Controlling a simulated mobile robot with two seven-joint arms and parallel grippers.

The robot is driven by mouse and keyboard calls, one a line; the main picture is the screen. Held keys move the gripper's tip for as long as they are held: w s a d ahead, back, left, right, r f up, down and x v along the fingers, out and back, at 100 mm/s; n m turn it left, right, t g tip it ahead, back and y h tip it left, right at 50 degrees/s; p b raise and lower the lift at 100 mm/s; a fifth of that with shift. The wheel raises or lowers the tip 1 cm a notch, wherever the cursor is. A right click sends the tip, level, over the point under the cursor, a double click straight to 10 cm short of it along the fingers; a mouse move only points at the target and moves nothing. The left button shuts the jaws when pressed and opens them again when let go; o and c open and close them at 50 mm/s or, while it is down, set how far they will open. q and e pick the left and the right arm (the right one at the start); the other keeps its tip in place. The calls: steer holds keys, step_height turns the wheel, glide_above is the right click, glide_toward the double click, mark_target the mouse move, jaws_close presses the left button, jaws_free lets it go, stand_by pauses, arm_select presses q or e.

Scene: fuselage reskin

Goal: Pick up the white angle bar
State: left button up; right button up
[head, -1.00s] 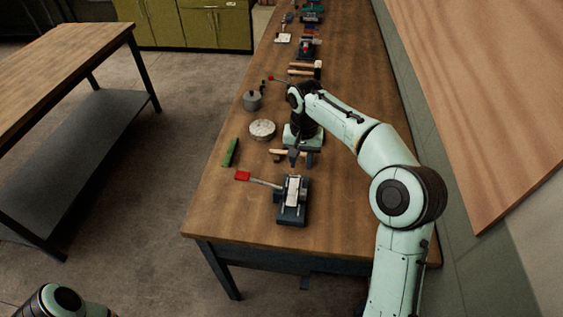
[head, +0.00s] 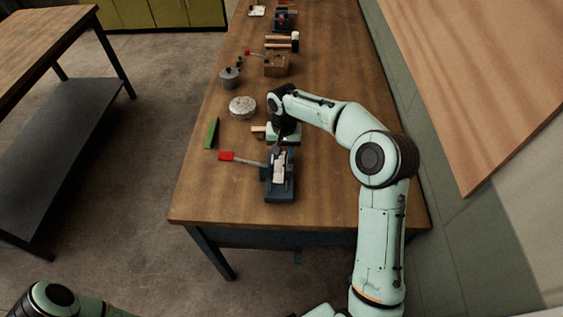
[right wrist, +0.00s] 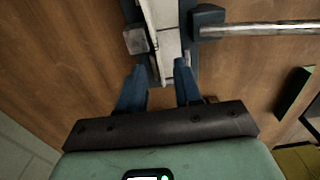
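The white angle bar (head: 279,167) lies in a dark blue vise (head: 280,190) near the front edge of the wooden bench. In the right wrist view the white bar (right wrist: 163,25) runs lengthwise between the vise's parts, its near end toward my fingers. My right gripper (head: 279,146) is at the far end of the bar, pointing down toward it. In the right wrist view the blue fingers of my right gripper (right wrist: 161,78) are apart, with the bar's end between or just beyond them; I cannot tell the height gap. My left gripper is out of view.
The vise's handle with a red grip (head: 227,156) sticks out to the left. A green bar (head: 211,133), a round tin (head: 243,107) and a grey pot (head: 230,78) stand along the left edge. The bench (head: 335,200) is clear right of the vise.

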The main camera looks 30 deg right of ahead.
step_height(320, 180, down, 3)
steer(key=shift+w+d+r, duration=0.1)
steer(key=shift+r, duration=0.05)
jaws_close()
steer(key=shift+r, duration=0.1)
